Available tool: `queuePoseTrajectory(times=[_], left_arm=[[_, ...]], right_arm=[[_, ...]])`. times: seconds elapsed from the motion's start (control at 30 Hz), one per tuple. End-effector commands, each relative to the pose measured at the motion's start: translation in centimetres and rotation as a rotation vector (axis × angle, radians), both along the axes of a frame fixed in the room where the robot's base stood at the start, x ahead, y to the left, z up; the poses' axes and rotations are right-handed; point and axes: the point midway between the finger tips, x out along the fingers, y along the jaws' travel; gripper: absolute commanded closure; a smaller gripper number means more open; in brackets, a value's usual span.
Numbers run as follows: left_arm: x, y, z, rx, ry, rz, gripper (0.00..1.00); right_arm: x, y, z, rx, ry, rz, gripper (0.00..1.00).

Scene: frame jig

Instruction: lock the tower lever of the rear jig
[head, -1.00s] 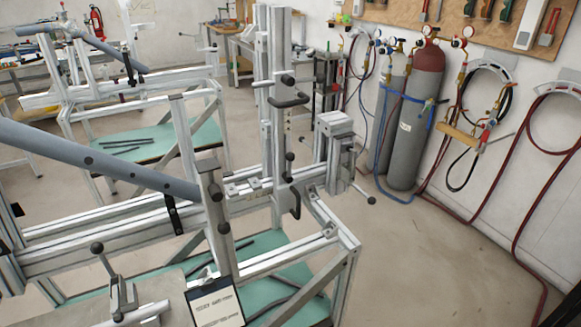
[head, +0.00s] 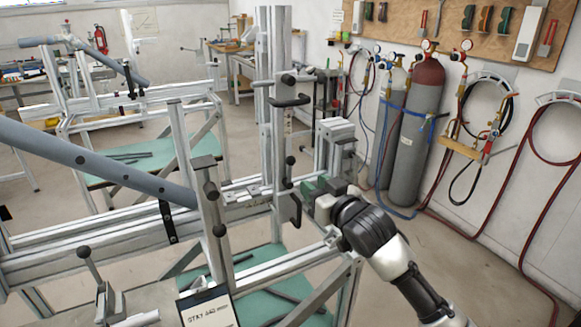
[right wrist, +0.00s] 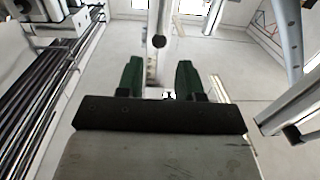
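The nearer jig has an upright aluminium tower (head: 278,140) with black handles and a ball-ended lever (head: 290,160) on it. A dark lever or plate (head: 291,208) sits lower on the tower, close to my gripper. My right gripper (head: 312,187) is just right of the tower at the height of the slotted cross rail. In the right wrist view its two green fingers (right wrist: 159,78) are apart with nothing held between them. A black ball knob (right wrist: 158,41) shows beyond the gap, apart from the fingers. I cannot tell whether a finger touches the tower. My left gripper is not in view.
A grey tube (head: 100,160) runs across the jig from the left. A clamp block (head: 336,145) stands just behind my right gripper. A second jig (head: 130,110) is at the back left. Gas cylinders (head: 418,130) stand by the wall.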

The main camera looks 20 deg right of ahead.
Motion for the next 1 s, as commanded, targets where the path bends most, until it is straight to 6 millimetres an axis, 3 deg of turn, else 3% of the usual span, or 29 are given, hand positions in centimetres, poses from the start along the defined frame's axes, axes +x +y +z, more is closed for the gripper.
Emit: queuePoseTrajectory(times=[0.17, 0.6, 1.0], left_arm=[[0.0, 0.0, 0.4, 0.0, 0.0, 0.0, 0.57], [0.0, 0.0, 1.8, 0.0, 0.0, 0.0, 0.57], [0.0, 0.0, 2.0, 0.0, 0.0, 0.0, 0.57]], right_arm=[[1.7, 0.3, 0.7, 0.006, -0.012, 0.003, 0.64], [9.1, 1.8, 0.6, 0.003, -0.011, 0.002, 0.64], [10.6, 2.2, 0.4, 0.001, -0.01, 0.003, 0.64]])
